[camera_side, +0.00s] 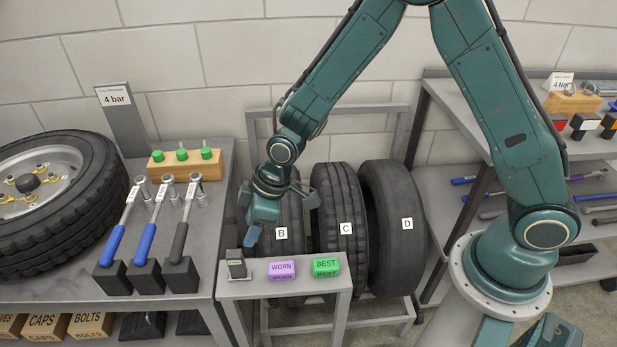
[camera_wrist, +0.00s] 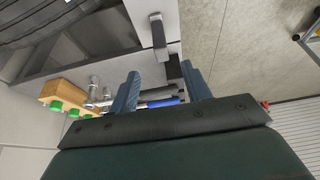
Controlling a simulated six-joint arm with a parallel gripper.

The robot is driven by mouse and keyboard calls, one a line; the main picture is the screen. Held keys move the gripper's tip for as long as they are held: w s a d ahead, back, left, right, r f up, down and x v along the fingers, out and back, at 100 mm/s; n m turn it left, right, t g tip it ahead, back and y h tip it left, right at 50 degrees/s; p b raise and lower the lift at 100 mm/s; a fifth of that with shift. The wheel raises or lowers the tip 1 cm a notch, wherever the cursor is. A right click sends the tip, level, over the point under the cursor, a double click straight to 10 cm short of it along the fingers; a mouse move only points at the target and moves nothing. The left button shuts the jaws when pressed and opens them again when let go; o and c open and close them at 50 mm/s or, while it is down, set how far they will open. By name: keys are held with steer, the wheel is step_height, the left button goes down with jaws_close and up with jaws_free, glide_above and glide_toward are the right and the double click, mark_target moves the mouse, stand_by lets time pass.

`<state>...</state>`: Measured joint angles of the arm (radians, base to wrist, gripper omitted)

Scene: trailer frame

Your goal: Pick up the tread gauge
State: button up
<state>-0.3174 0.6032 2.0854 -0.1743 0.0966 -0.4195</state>
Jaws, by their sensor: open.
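The tread gauge looks to be the small dark upright piece with a grey top (camera_side: 236,263), at the left end of the small grey stand (camera_side: 285,290). In the wrist view, a slim dark and silver piece (camera_wrist: 157,32) beyond the fingertips is probably the same gauge, but I cannot be sure. My gripper (camera_side: 250,240) is open, tilted down above the stand's left end, apart from the gauge. Its two blue fingers also show in the wrist view (camera_wrist: 162,82), with nothing held between them.
A purple WORN block (camera_side: 282,269) and a green BEST block (camera_side: 326,266) share the stand. Tyres B, C (camera_side: 340,215) and D (camera_side: 392,240) stand behind it. The left bench holds wrenches (camera_side: 160,225), a wooden block (camera_side: 185,163) with green caps, and a wheel (camera_side: 60,200).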

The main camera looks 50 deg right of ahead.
mark_target(236, 261)
steer(key=shift+x, duration=4.25)
steer(key=shift+f, duration=0.15)
steer(key=shift+x, duration=2.45)
steer(key=shift+w, duration=0.1)
jaws_close()
